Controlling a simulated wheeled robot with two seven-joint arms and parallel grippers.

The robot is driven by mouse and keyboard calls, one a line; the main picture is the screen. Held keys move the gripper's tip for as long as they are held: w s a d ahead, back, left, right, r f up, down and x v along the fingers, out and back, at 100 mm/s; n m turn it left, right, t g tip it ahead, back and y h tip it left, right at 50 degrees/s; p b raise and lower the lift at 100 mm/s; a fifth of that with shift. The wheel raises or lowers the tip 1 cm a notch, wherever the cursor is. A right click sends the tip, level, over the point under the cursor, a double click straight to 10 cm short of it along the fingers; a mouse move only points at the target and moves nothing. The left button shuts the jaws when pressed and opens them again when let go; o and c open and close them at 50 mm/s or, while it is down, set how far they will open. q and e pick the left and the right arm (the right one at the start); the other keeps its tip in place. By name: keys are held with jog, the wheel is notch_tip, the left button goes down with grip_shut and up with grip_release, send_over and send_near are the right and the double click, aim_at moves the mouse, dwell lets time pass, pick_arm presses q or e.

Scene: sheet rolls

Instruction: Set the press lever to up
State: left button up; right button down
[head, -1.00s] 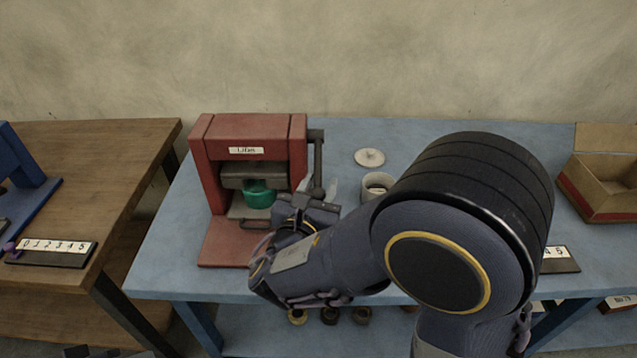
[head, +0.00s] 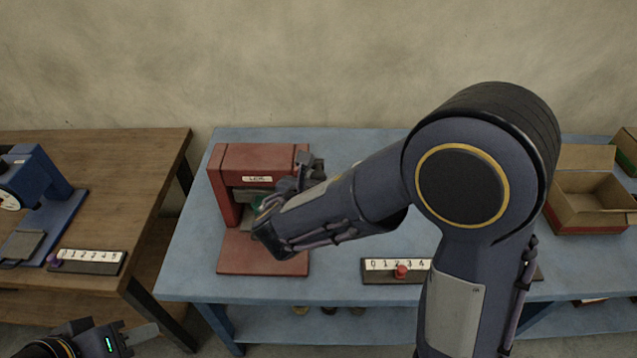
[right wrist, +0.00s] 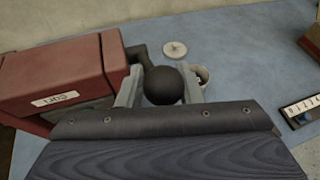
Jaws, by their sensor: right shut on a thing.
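The red press (head: 262,155) with a name label stands on the blue table; it also shows at left in the right wrist view (right wrist: 60,75). Its lever is on its right side, mostly hidden by my right arm in the head view. In the right wrist view the lever's round black knob (right wrist: 163,86) sits between the two grey fingers of my right gripper (right wrist: 162,92), which is shut on it. In the head view my right gripper (head: 310,170) is beside the press's upper right side. My left gripper (head: 135,336) is low at left, away from the tables, its jaw opening unclear.
A white lid (right wrist: 174,49) and a white pot (right wrist: 203,76) stand beyond the knob. A number strip (head: 396,265) with a red slider, an open cardboard box (head: 588,222) and a blue machine (head: 45,195) stand around.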

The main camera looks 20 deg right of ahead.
jog(key=shift+w+d+r+p, duration=0.2)
jog(key=shift+w+d+r, duration=0.1)
jog(key=shift+r, duration=0.15)
jog(key=shift+w+d+r+p, duration=0.15)
jog(key=shift+w+d+r, duration=0.1)
jog(key=shift+r, duration=0.2)
jog(key=c, duration=1.3)
grip_release()
jog(key=shift+o, duration=1)
jog(key=shift+w+f, duration=0.1)
jog(key=shift+f, duration=0.05)
jog(key=shift+a, duration=0.1)
